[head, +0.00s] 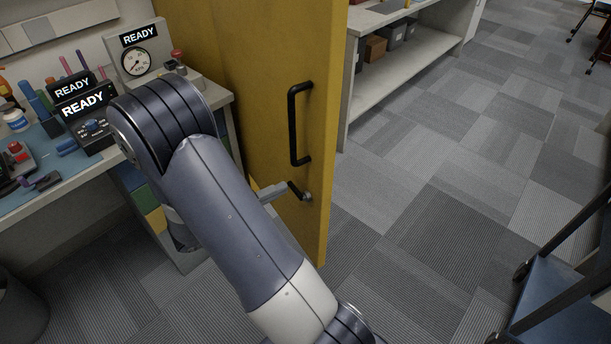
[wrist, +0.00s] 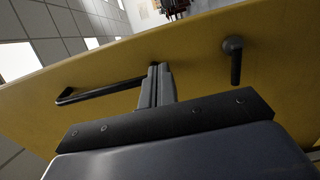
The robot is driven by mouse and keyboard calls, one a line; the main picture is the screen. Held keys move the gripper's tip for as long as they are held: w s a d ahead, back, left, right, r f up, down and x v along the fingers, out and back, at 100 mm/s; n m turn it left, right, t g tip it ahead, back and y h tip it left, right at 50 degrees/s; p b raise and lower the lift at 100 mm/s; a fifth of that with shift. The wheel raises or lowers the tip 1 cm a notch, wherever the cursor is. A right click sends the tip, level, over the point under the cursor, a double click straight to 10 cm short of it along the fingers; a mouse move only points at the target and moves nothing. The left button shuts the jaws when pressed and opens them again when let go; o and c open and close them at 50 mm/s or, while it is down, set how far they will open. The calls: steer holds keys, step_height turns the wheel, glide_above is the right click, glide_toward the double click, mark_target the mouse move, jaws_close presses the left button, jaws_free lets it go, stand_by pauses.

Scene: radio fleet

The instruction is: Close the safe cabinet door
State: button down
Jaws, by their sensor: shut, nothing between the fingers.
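The yellow safe cabinet door (head: 285,60) stands open into the room, and its free edge is at the right. It carries a long black bar handle (head: 293,125) and, below it, a small dark lever (head: 303,193). In the wrist view the door (wrist: 200,75) fills the middle, with the bar handle (wrist: 100,93) to the left and the lever (wrist: 235,60) to the right. My gripper (wrist: 156,70) is shut and empty, its tips at the door face between handle and lever. I cannot tell whether they touch. In the head view my arm hides part of the door's lower left.
A workbench (head: 215,88) with black READY boxes (head: 88,105) and a gauge (head: 137,62) stands at the left. A low shelf unit (head: 400,80) is behind the door. A blue cart (head: 560,300) is at the lower right. Carpet floor (head: 430,190) between is clear.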

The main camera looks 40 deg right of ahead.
mark_target(316, 172)
steer(key=d, duration=0.2)
steer(key=s+d, duration=0.1)
steer(key=d, duration=0.5)
steer(key=shift+s+p, duration=0.25)
steer(key=shift+p, duration=0.15)
